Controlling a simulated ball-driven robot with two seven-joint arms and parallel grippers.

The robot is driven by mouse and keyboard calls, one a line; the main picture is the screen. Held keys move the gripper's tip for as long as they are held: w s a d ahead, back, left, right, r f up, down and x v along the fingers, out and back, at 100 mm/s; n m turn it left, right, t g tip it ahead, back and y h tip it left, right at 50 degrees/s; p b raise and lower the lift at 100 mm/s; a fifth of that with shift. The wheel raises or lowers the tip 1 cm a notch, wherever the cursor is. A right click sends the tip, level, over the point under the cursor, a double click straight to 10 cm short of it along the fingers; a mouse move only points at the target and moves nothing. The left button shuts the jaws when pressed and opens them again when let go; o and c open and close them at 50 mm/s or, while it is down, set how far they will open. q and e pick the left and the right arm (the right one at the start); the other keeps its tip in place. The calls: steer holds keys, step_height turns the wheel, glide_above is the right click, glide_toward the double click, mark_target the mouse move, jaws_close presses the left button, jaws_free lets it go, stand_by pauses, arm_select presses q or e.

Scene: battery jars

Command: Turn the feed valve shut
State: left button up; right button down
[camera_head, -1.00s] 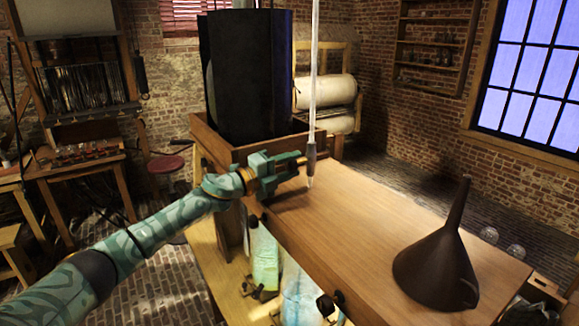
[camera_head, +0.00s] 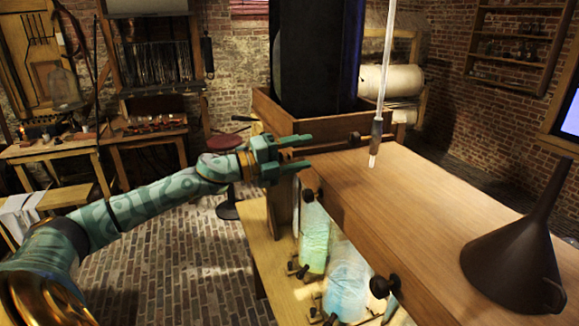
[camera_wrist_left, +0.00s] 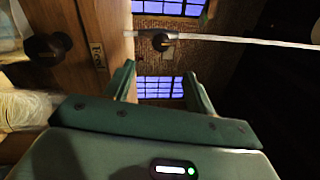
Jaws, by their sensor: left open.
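A round black knob (camera_head: 308,195) sits on the front face of the wooden bench near its left end. In the left wrist view a black knob (camera_wrist_left: 45,48) shows on the wood beside a small label (camera_wrist_left: 98,55), whose lettering I cannot read surely; it may be the feed valve. A second black knob (camera_head: 383,287) is further right along the bench face. My left gripper (camera_head: 309,152) is open and empty, just above and apart from the first knob. Its two fingers (camera_wrist_left: 158,85) also show in the left wrist view. My right gripper is out of view.
A glass tube (camera_head: 389,50) with a dark collar hangs over the bench top (camera_head: 440,190). A dark funnel (camera_head: 515,260) stands at the right. A wooden box (camera_head: 270,110) holds a tall dark block behind my gripper. Glass jars (camera_head: 314,238) with pale liquid stand below.

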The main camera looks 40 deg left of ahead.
arm_select(q)
steer(key=shift+b+v, duration=0.3)
steer(key=shift+v, duration=1)
